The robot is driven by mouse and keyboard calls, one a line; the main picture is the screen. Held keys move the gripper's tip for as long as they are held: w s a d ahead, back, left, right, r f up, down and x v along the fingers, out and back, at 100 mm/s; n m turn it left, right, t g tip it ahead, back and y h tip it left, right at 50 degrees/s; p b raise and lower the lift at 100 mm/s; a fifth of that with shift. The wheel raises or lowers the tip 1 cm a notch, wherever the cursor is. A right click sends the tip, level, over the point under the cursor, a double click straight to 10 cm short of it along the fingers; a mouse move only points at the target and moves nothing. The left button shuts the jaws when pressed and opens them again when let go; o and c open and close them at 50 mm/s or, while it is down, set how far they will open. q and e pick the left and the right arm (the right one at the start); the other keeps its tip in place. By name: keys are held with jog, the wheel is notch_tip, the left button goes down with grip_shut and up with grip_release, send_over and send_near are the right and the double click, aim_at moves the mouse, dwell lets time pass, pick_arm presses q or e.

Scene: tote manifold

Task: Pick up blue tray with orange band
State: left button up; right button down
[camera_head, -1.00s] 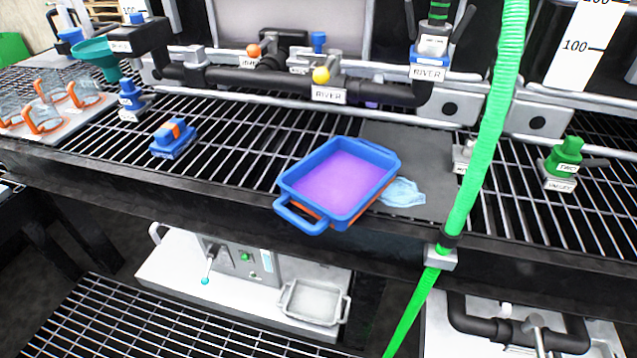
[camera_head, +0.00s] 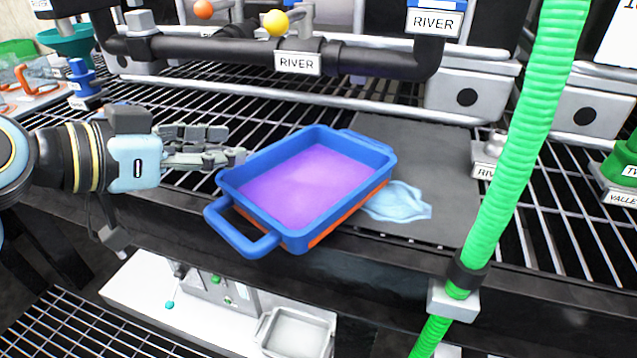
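The blue tray with an orange band (camera_head: 282,223) sits on the grated bench near its front edge, partly on a dark mat. It holds purple liquid and has a loop handle at its front left and another at the back right. My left gripper (camera_head: 238,157) comes in from the left, just beside the tray's left back corner. Its fingers point right toward the tray and overlap or nearly touch the rim; I cannot tell if they touch. The fingers look close together, but their gap is unclear. My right gripper is not in view.
A light blue cloth or puddle (camera_head: 398,203) lies right of the tray on the dark mat (camera_head: 440,160). A green hose (camera_head: 510,160) hangs in front on the right. Black pipework (camera_head: 230,55) runs behind. A grey tray (camera_head: 295,335) sits on a lower shelf.

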aim_at(273, 148)
pick_arm(q)
jog(key=x, duration=0.4)
jog(key=shift+b, duration=0.3)
jog(key=x, duration=0.2)
jog(key=b+x, duration=0.1)
jog(key=x, duration=0.2)
jog(key=shift+f+b, duration=0.3)
jog(key=shift+d, duration=0.1)
jog(key=c, duration=0.6)
grip_shut()
